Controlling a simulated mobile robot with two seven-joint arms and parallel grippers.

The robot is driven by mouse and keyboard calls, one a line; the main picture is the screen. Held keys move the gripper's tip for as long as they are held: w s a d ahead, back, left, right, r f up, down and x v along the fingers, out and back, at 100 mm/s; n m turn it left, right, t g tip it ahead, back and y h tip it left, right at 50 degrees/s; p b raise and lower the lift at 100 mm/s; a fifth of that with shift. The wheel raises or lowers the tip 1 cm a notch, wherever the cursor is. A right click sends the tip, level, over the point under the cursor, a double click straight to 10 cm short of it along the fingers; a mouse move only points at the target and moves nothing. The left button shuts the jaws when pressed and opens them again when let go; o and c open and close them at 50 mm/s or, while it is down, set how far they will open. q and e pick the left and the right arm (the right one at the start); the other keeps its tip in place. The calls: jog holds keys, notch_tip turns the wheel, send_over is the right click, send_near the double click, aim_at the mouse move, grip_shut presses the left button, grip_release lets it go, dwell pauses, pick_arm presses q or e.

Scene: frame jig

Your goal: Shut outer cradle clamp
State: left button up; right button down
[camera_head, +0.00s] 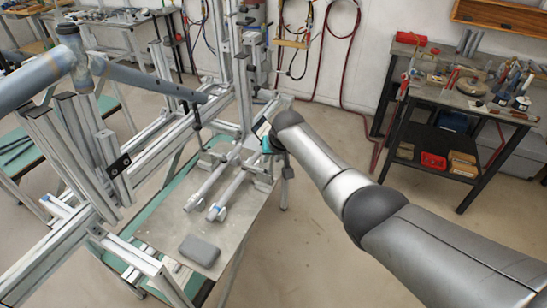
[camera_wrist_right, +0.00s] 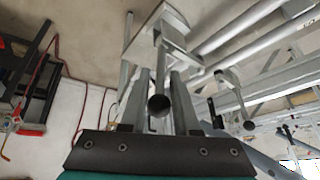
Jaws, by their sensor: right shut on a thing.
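The cradle clamp (camera_head: 262,172) stands at the right edge of the grey plate (camera_head: 240,222), beside two pale round bars (camera_head: 208,180). My right gripper (camera_head: 268,147) is at the clamp, mostly hidden behind my wrist in the head view. In the right wrist view, the gripper (camera_wrist_right: 160,88) has a finger on each side of a round metal handle (camera_wrist_right: 159,105) with a dark end, and is shut on it. The handle runs up to a metal bracket (camera_wrist_right: 170,25). Whether the clamp is open or closed is hard to tell. My left gripper is not in view.
A blue-grey tube frame (camera_head: 150,80) rests on the aluminium jig (camera_head: 75,140) at left. A grey block (camera_head: 199,250) lies on the plate's front end. A black tool bench (camera_head: 465,100) stands at right. The floor between the bench and jig is clear.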

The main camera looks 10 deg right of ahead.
jog(key=c, duration=0.9)
grip_release()
jog(key=shift+f, duration=0.1)
jog(key=shift+s+r+p, duration=0.2)
jog(key=shift+r+p, duration=0.15)
jog(key=shift+r, duration=0.2)
jog(key=p+v, duration=0.2)
jog(key=v, duration=1.2)
